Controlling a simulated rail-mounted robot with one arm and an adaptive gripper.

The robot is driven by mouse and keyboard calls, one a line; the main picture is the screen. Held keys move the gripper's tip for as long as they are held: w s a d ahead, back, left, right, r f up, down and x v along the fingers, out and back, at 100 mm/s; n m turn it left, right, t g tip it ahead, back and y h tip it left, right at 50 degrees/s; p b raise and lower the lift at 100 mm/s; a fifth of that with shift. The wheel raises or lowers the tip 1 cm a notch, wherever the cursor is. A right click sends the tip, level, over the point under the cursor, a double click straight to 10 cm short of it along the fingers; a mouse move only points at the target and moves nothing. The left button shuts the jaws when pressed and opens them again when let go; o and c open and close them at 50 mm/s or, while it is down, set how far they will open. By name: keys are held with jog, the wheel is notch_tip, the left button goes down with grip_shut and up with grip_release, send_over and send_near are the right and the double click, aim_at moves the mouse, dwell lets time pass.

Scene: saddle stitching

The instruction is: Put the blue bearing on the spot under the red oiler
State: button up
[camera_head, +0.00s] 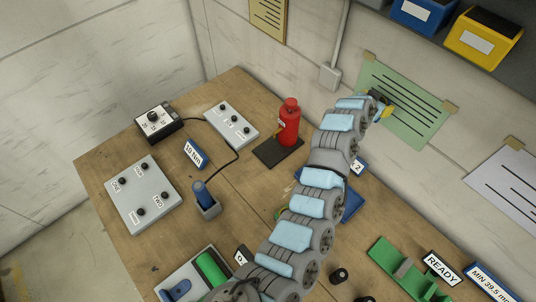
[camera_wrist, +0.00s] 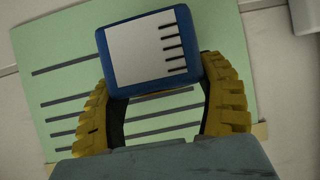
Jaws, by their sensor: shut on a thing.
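The red oiler (camera_head: 288,124) stands upright on a dark flat pad (camera_head: 268,154) near the back of the bench. My gripper (camera_head: 380,106) is raised in front of the green wall sheet, to the right of the oiler and apart from it. In the wrist view my gripper (camera_wrist: 160,95) has its yellow fingers shut on a blue block (camera_wrist: 150,48) with a white face and black lines. I cannot tell whether this block is the blue bearing. No other part is clearly a blue bearing.
A grey button panel (camera_head: 143,194), a dial box (camera_head: 158,123) and a switch box (camera_head: 231,123) lie at the left. A blue-handled tool (camera_head: 204,194) stands in a holder. A green fixture (camera_head: 405,270) is at the right. My arm hides part of a blue plate (camera_head: 352,204).

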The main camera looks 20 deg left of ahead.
jog(key=a+f+n+y, duration=0.1)
jog(key=a+f, duration=0.3)
jog(key=f, duration=0.4)
jog(key=a+f+n+y, duration=0.1)
jog(key=a+f, duration=0.3)
jog(key=f, duration=0.4)
jog(key=shift+f+t+y+p, duration=0.25)
jog(key=shift+t+y+p, duration=0.05)
jog(key=shift+p, duration=0.05)
jog(key=shift+a+n, duration=0.3)
jog(key=shift+a, duration=0.05)
jog(key=shift+w+d+f, duration=0.1)
jog(key=shift+w, duration=0.05)
dwell(0.5)
